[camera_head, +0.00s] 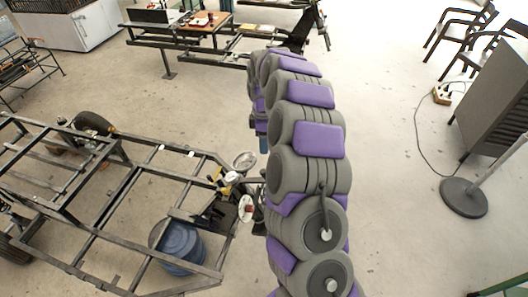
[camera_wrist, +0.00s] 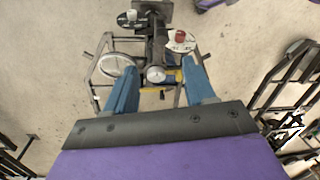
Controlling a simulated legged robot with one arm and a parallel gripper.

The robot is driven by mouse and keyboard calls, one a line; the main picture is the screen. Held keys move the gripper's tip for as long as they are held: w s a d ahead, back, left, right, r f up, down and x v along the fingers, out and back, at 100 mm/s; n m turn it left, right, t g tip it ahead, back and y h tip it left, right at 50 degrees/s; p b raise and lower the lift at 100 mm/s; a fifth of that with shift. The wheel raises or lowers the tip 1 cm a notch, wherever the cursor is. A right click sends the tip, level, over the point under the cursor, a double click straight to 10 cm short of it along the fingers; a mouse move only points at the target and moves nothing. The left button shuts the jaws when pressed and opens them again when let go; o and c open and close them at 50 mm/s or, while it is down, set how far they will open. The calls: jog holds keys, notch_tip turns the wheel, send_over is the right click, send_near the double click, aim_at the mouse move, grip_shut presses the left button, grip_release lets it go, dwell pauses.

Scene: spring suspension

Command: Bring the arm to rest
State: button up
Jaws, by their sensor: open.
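My arm (camera_head: 318,140), grey with purple pads, stretches up the middle of the head view and bends down at its far end. My gripper (camera_wrist: 160,64) shows in the wrist view as two blue fingers spread apart, with nothing held between them. A small blue part of it shows in the head view (camera_head: 263,144), mostly hidden behind the arm. Beyond the fingers is the suspension assembly (camera_wrist: 157,45), a dark upright cylinder with round dials and a yellow part. It also shows in the head view (camera_head: 232,180), left of the arm. I cannot tell how far the fingertips are from it.
A dark tubular vehicle frame (camera_head: 90,232) fills the lower left, with a blue drum (camera_head: 178,246) by it. A workbench (camera_head: 200,32) stands at the back. Chairs (camera_head: 470,38), a grey cabinet (camera_head: 492,95) and a round stand base (camera_head: 463,197) are at right.

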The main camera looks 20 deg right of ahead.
jog(key=shift+w+r, duration=0.1)
jog(key=shift+r, duration=0.7)
jog(key=s+a+r+m+b, duration=0.2)
jog(key=s+a+r, duration=0.2)
jog(key=s, duration=0.5)
jog(key=s+a+r+m+b, duration=0.25)
jog(key=s+a+r, duration=0.2)
jog(key=s, duration=0.45)
jog(key=s+f+m+b, duration=0.1)
jog(key=s+m, duration=0.3)
jog(key=s, duration=0.8)
jog(key=s+f+m+b, duration=0.2)
jog(key=s+f+m, duration=0.2)
jog(key=s, duration=0.8)
jog(key=shift+s+a+f+m+g, duration=0.15)
jog(key=shift+s+a+m+g, duration=0.15)
jog(key=shift+m, duration=0.25)
